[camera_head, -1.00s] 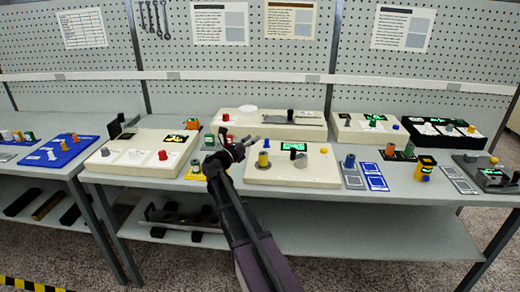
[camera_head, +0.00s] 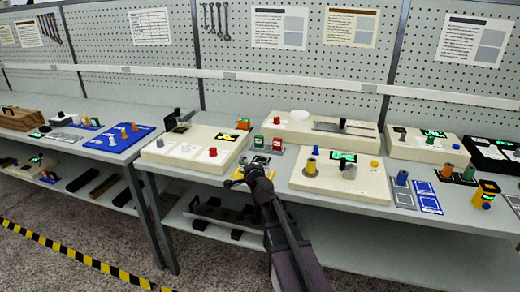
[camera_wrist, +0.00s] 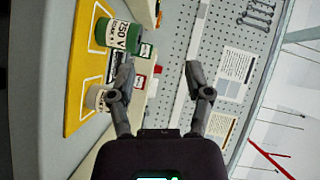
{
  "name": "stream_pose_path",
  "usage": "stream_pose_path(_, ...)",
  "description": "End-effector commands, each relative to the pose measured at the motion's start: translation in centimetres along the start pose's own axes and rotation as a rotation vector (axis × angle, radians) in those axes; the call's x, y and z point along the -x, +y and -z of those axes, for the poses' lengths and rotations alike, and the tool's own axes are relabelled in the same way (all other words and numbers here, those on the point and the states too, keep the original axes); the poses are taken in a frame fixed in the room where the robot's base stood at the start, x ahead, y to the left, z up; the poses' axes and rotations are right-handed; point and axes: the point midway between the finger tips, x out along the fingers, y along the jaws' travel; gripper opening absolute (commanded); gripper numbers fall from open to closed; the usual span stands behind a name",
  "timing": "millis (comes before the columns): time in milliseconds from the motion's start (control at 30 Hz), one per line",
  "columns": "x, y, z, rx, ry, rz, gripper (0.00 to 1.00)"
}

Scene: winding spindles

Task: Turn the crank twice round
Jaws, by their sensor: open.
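My gripper (camera_head: 237,180) is at the front edge of the bench in the head view, between two cream boxes. In the wrist view its two fingers (camera_wrist: 162,85) are spread, with nothing held between them. I cannot tell for sure which fitting is the crank. The right cream box (camera_head: 350,188) carries a yellow post (camera_head: 310,167), a black knob (camera_head: 349,171) and a green display. The cream box at the back (camera_head: 320,138) carries a flat grey bar with a black knob (camera_head: 342,124). My gripper touches none of these knobs.
The left cream box (camera_head: 185,152) has a red knob. Red and green blocks (camera_head: 271,145) stand behind my gripper. In the wrist view, a green and white cylinder (camera_wrist: 116,35) labelled 750 V stands on a yellow mat (camera_wrist: 80,85). A blue board (camera_head: 118,138) lies farther left.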

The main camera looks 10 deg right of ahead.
Motion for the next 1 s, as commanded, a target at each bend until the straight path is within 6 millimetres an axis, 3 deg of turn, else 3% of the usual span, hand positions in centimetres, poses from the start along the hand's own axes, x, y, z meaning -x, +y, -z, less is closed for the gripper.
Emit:
stream_pose_path(200, 3.5, 4.5, -4.3, 0.282, -0.231, -0.205, 0.65)
stream_pose_path(500, 10.4, 11.3, -7.6, 0.634, -0.561, -0.493, 0.65)
stream_pose_path(800, 19.6, 16.7, -7.9, 0.903, -0.905, -0.784, 0.65)
stream_pose_path(1000, 24.4, 18.3, -7.3, 0.993, -1.077, -0.925, 0.65)
